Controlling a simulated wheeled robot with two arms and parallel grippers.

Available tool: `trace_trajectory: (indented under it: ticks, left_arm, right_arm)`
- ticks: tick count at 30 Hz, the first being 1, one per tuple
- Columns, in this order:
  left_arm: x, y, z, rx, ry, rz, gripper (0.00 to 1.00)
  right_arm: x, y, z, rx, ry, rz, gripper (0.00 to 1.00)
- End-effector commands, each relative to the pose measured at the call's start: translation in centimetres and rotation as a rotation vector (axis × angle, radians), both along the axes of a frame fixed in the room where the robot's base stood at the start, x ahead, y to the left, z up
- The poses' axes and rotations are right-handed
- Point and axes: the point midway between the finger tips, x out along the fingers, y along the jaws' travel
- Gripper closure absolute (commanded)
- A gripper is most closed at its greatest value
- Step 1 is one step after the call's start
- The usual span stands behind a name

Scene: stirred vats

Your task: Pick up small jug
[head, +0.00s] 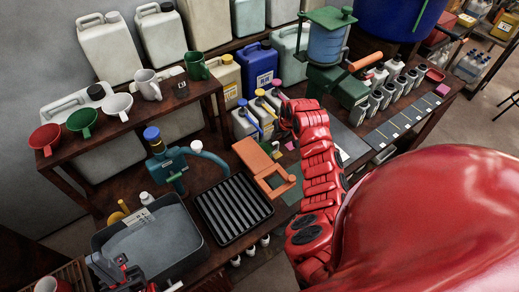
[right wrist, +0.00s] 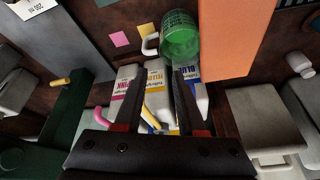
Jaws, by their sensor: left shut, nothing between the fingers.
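In the right wrist view a small green see-through jug (right wrist: 180,40) with a white handle is just beyond my right fingertips. My right gripper (right wrist: 158,72) is open, with its two dark fingers apart and nothing held between them. In the head view I cannot make out this jug, and my red right arm covers part of the bench there. On the shelf in the head view stand a white jug (head: 146,84) and a green jug (head: 196,66). My left gripper (head: 122,274) is shut and empty at the lower left, near the grey basin (head: 150,240).
Bottles with pink, yellow and blue labels (right wrist: 155,85) stand close under my right fingers. An orange block (right wrist: 236,40) is beside the jug. In the head view a black ribbed tray (head: 232,208) and a teal pump (head: 170,165) stand on the bench.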

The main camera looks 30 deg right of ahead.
Motion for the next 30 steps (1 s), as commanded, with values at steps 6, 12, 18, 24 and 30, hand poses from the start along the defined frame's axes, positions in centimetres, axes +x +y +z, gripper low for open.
trace_trajectory:
  ticks: [6, 12, 18, 24, 30]
  left_arm:
    - [0.0, 0.0, -4.8, 0.0, 0.001, 0.0, 1.0]
    - [0.0, 0.0, -8.6, 0.0, 0.001, 0.0, 1.0]
    - [0.0, 0.0, -11.7, 0.0, 0.001, 0.0, 1.0]
    - [0.0, 0.0, -12.7, 0.0, 0.001, 0.0, 1.0]
    - [-0.1, 0.0, -13.9, 0.0, 0.001, 0.0, 1.0]
  right_arm:
    - [1.4, -0.1, -4.6, 0.003, 0.0, -0.002, 0.61]
    - [2.8, -0.2, -7.9, 0.005, 0.0, 0.0, 0.61]
    - [3.9, -0.5, -10.4, 0.002, -0.004, -0.001, 0.61]
    - [4.3, -0.6, -11.1, 0.0, -0.002, 0.001, 0.61]
    - [4.4, -0.5, -12.8, 0.002, 0.002, 0.0, 0.61]
